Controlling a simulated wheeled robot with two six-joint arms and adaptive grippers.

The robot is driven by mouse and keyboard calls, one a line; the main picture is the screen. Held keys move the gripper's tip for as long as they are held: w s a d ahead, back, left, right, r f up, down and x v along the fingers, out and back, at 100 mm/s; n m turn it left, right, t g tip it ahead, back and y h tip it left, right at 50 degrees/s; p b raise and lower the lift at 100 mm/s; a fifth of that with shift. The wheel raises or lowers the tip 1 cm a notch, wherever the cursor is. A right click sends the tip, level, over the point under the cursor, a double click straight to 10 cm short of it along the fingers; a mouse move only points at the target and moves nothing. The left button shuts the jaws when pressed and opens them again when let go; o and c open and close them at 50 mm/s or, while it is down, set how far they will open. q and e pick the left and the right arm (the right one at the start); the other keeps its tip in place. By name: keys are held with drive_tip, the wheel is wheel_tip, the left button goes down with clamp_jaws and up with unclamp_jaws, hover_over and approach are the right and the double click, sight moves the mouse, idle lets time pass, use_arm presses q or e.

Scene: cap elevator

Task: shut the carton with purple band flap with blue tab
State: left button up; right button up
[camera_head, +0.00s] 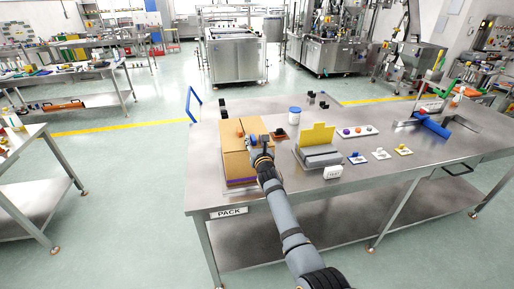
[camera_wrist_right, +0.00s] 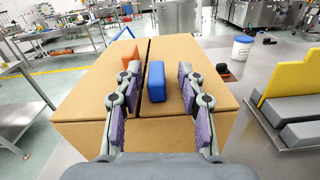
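The carton (camera_head: 236,165) stands at the left end of the steel table, with a purple band (camera_head: 241,181) low on its front. In the right wrist view, its brown top (camera_wrist_right: 95,88) shows two flaps lying about flat, with a narrow dark seam between them. The blue tab (camera_wrist_right: 156,82) stands up on the right flap (camera_wrist_right: 205,65) beside the seam. An orange tab (camera_wrist_right: 130,57) is on the left flap. My right gripper (camera_wrist_right: 158,70) is open over the carton, its fingers on either side of the blue tab, with gaps. My left gripper is out of view.
Right of the carton stand a grey block holder with a yellow plate (camera_head: 318,137) and a white-and-blue tub (camera_head: 294,115). A tray with coloured balls (camera_head: 358,131) and several small cards lie farther right. A blue bar frame (camera_head: 193,104) rises behind the left table edge.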

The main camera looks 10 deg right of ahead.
drive_tip(key=s, duration=0.6)
drive_tip(key=shift+w, duration=0.1)
drive_tip(key=shift+d, duration=0.1)
